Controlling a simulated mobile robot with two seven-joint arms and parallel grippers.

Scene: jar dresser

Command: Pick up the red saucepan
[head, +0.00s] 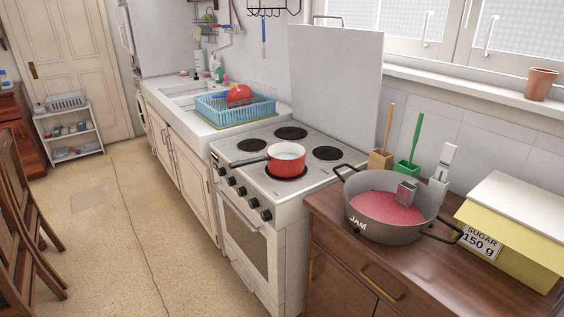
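The red saucepan (287,166) stands upright on the front right burner of the white stove (318,176). It has a pale inside, and its dark handle (253,161) points left, out over the stove top toward the front edge. Whether it holds anything is hard to tell. Neither of my grippers shows in the head view, and nothing is seen touching the saucepan.
A large grey jam pot (372,222) with red contents stands on the wooden dresser (335,223), right of the stove. A yellow sugar box (515,242) is beside it. A blue dish rack (265,109) stands left of the stove. The floor (130,230) before the stove is clear.

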